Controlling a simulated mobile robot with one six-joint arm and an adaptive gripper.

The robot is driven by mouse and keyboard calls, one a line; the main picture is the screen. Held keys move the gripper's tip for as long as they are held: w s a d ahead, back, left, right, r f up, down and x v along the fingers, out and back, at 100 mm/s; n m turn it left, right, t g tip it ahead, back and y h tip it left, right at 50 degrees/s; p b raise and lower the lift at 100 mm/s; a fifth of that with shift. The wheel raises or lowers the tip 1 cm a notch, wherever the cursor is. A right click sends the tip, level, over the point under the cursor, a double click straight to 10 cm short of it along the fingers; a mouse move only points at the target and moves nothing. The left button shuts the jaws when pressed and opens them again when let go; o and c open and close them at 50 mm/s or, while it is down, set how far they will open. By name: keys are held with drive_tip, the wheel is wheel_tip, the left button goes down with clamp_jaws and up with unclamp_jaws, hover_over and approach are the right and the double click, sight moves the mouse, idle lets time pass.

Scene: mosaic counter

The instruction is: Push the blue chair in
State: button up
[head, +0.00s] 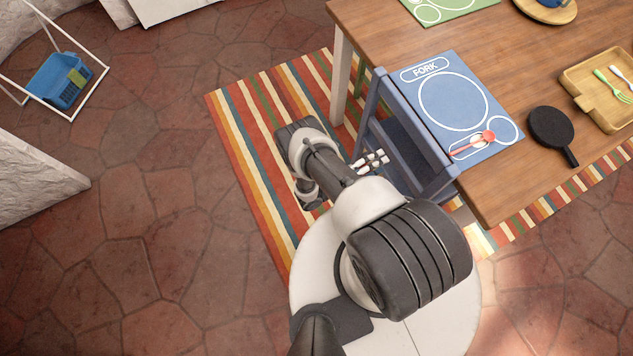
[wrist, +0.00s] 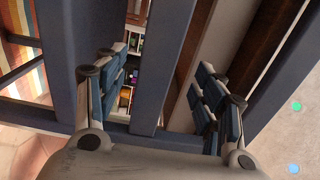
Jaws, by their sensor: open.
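The blue chair (head: 432,187) stands upright on the striped rug at the left edge of the wooden table, with its back towards me. My gripper (head: 374,160) is low behind the chair's back in the head view, partly hidden by my arm. In the wrist view my gripper (wrist: 165,85) is open, its two padded fingers spread apart. A blue upright of the chair (wrist: 163,65) shows between the fingers. I cannot tell whether the fingers touch it. The chair's seat and legs are mostly hidden.
The wooden table (head: 485,195) holds a blue placemat (head: 432,78) with a red spoon (head: 480,140), a black pan (head: 551,128) and a wooden tray (head: 573,83). The striped rug (head: 245,130) lies below. The stone floor (head: 150,200) is clear.

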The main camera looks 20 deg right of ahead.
drive_tip(key=a, duration=0.5)
drive_tip(key=shift+s, duration=0.25)
drive_tip(key=w+a+r+m+g+y, duration=0.25)
drive_tip(key=r+m, duration=0.45)
drive_tip(key=r, duration=0.4)
drive_tip(key=w+a+r+m+g+y, duration=0.1)
drive_tip(key=w+a+r+m+y, duration=0.15)
drive_tip(key=r+m, duration=0.6)
drive_tip(key=w+a+r+m+g+y, duration=0.1)
drive_tip(key=w+r+m+g+y, duration=0.2)
drive_tip(key=r, duration=1)
drive_tip(key=s+a+r+m+t+y, duration=0.5)
drive_tip(key=s+r+m, duration=0.3)
drive_tip(key=r, duration=0.3)
drive_tip(key=s+a+r+m+t+y, duration=0.5)
drive_tip(key=s+r+m, duration=0.4)
drive_tip(key=r+m, duration=0.1)
drive_tip(key=shift+a+r, duration=0.35)
